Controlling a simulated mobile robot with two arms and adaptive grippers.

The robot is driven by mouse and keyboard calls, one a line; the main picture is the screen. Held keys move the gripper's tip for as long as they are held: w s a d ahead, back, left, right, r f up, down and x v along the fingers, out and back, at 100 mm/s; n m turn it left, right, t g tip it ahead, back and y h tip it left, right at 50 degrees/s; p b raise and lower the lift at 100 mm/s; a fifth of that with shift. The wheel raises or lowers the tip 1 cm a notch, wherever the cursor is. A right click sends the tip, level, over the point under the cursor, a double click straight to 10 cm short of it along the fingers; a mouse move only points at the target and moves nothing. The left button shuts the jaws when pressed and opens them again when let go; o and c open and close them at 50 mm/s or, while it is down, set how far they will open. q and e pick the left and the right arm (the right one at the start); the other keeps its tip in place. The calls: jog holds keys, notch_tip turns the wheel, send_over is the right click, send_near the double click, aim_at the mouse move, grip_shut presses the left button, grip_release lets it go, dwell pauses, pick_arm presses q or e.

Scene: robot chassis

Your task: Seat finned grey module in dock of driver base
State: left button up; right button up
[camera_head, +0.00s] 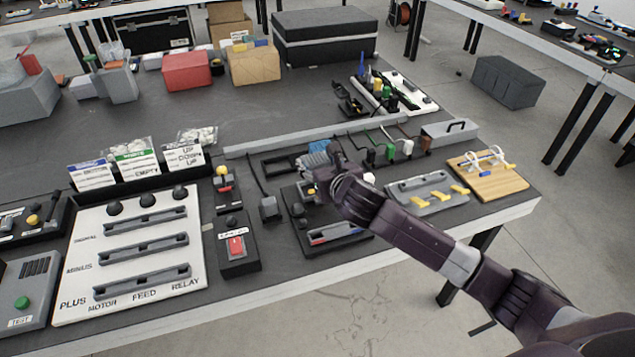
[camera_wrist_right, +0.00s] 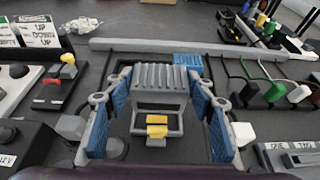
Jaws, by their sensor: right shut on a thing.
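The finned grey module (camera_wrist_right: 159,77) is between the blue pads of my right gripper (camera_wrist_right: 160,100) in the right wrist view. Its ribs face up, and a yellow tab (camera_wrist_right: 157,129) shows on a grey frame at its near side. In the head view my right gripper (camera_head: 322,183) is over the far part of a black base (camera_head: 300,222), which looks like the driver base. That base has dark knobs and a red and blue strip near its front. The gripper hides the dock, so I cannot tell whether the module touches it. My left gripper is out of view.
A red rocker switch box (camera_head: 238,246) stands left of the base. A grey tray with yellow clips (camera_head: 425,196) and a wooden board (camera_head: 487,178) lie right. A long grey rail (camera_head: 300,135) and coloured plugs (camera_head: 390,151) are behind. A white panel (camera_head: 130,250) lies far left.

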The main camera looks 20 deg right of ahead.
jog(key=shift+f, duration=1.15)
notch_tip(320, 180, down, 4)
jog(key=shift+r+b, duration=0.2)
jog(key=shift+b, duration=0.1)
jog(key=shift+f, duration=0.3)
jog(key=o, duration=1.3)
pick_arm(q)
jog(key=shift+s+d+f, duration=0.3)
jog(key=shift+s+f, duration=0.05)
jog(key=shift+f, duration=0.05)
